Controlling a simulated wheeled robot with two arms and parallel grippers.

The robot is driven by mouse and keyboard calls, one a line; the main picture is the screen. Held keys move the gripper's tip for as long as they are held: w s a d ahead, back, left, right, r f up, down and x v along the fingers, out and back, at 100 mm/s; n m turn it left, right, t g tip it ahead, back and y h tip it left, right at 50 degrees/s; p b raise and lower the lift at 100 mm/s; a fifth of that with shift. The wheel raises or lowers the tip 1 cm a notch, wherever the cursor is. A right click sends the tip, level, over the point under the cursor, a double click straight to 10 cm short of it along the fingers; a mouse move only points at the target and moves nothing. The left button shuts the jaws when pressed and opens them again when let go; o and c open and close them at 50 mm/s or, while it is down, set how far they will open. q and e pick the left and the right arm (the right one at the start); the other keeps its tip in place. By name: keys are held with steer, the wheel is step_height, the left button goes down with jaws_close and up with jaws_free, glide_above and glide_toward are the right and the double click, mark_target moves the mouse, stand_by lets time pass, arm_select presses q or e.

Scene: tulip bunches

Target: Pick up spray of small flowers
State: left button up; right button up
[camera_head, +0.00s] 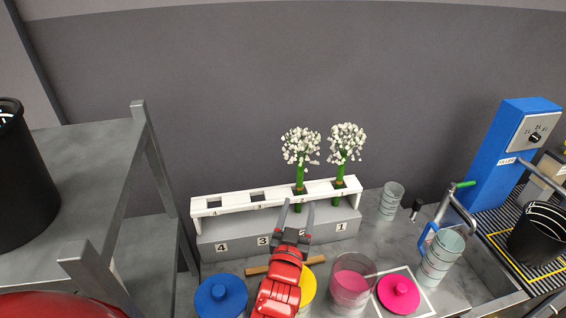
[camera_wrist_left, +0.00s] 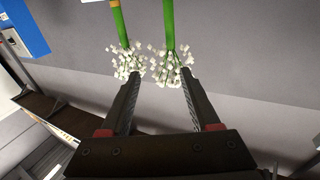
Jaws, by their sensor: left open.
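Two sprays of small white flowers with green stems stand upright in a white numbered rack (camera_head: 232,205). The left spray (camera_head: 301,146) is in slot 2 and the right spray (camera_head: 347,141) in slot 1. My left gripper (camera_head: 298,204) is open and empty, in front of the slot 2 stem. In the left wrist view the sprays appear upside down; one spray (camera_wrist_left: 172,68) shows beyond and between the open fingers (camera_wrist_left: 160,73), the other (camera_wrist_left: 127,62) by the left finger. I cannot tell whether a finger touches any flowers. My right gripper is not in view.
In front of the rack are a blue lid (camera_head: 221,296), a yellow disc (camera_head: 308,285), a pink-filled glass (camera_head: 352,282) and a pink lid (camera_head: 399,292). Clear cups (camera_head: 391,199) and a blue machine (camera_head: 515,150) stand right. A grey shelf (camera_head: 75,165) stands left.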

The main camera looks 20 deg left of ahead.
arm_select(q)
steer(key=a, duration=0.1)
steer(key=g, duration=0.1)
glide_toward(300, 168)
steer(key=shift+n+y, duration=0.3)
steer(key=x, duration=0.3)
steer(key=b+x, duration=0.1)
steer(key=shift+w+d+f, duration=0.1)
steer(key=shift+w+d, duration=0.1)
steer(key=shift+w, duration=0.2)
steer(key=shift+w+a+f, duration=0.1)
steer(key=shift+w+f, duration=0.1)
steer(key=shift+w, duration=0.4)
steer(key=shift+w+a+r+p, duration=0.1)
steer(key=shift+w+r+p, duration=0.05)
steer(key=shift+w+p, duration=0.2)
steer(key=p+x, duration=0.2)
steer(key=x, duration=0.2)
steer(key=shift+a+r, duration=0.15)
steer(key=shift+w, duration=0.25)
jaws_close()
